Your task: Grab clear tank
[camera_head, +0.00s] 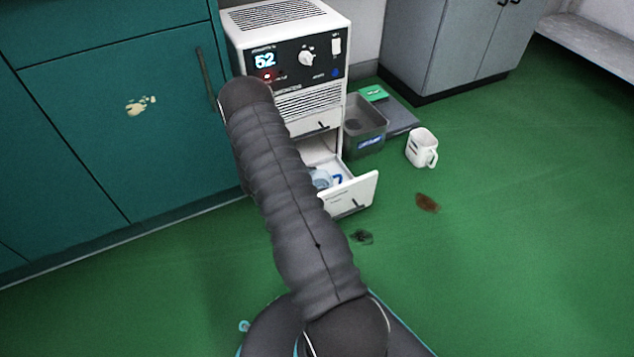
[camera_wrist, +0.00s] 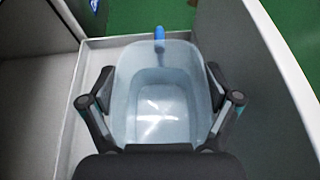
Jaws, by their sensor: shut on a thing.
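The clear tank (camera_wrist: 158,115) is a see-through, pale blue tub with a blue tab (camera_wrist: 159,38) at its far end. It sits inside the pulled-out white drawer (camera_wrist: 67,130). My gripper (camera_wrist: 160,100) has one finger at each side of the tank, shut on it. In the head view the tank (camera_head: 321,178) shows only in part in the open drawer (camera_head: 362,190), low on the white machine (camera_head: 291,45). My arm hides the rest of it and my gripper there.
Drawer walls stand close around the tank. A grey bin (camera_head: 365,128) and a white mug (camera_head: 422,148) are on the green floor to the right. Teal cabinets (camera_head: 110,110) line the left. The floor at right is mostly clear, with a brown stain (camera_head: 428,203).

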